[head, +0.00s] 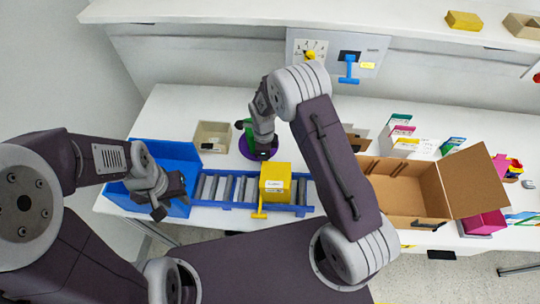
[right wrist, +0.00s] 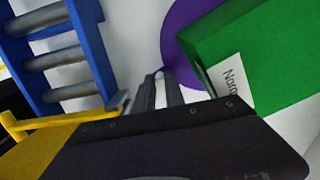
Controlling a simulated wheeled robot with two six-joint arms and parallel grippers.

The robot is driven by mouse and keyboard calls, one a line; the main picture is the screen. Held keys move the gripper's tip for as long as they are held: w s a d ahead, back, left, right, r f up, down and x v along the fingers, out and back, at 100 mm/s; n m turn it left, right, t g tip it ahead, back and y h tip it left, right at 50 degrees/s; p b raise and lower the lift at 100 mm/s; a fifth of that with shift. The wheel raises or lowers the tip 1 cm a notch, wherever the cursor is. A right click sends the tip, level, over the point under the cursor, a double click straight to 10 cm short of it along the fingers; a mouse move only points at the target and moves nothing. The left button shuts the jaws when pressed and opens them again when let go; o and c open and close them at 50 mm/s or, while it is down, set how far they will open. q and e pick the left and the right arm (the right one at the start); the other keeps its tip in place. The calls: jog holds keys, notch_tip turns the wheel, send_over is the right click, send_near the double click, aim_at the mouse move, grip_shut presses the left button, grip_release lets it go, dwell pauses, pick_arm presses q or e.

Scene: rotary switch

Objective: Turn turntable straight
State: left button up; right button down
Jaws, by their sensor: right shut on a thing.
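The purple turntable (head: 246,149) lies on the white table behind the roller conveyor. A green box (head: 248,131) stands on it, and both are partly hidden by my right arm. My right gripper (head: 263,153) points down at the turntable's front right part. In the right wrist view, its fingers (right wrist: 165,82) are close together beside the purple disc (right wrist: 178,42) and the green box (right wrist: 250,50). They seem shut on a small pale part at the turntable's edge, mostly hidden. My left gripper (head: 169,198) is empty, its fingers apart, above the blue bin (head: 178,150).
The blue roller conveyor (head: 226,206) carries a yellow box (head: 275,180) with a yellow handle in front. A beige tray (head: 211,136) stands left of the turntable. An open cardboard box (head: 405,190) stands right. A wall panel (head: 320,36) has a yellow knob and blue lever.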

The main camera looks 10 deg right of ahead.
jog(key=shift+a+m, duration=0.6)
jog(key=shift+a, duration=0.05)
jog(key=shift+w+a, duration=0.15)
jog(key=shift+a, duration=0.7)
jog(key=shift+w+a, duration=0.1)
jog(key=shift+a, duration=0.15)
jog(key=c, duration=1.4)
grip_release()
notch_tip(320, 180, up, 9)
jog(key=shift+b, duration=0.45)
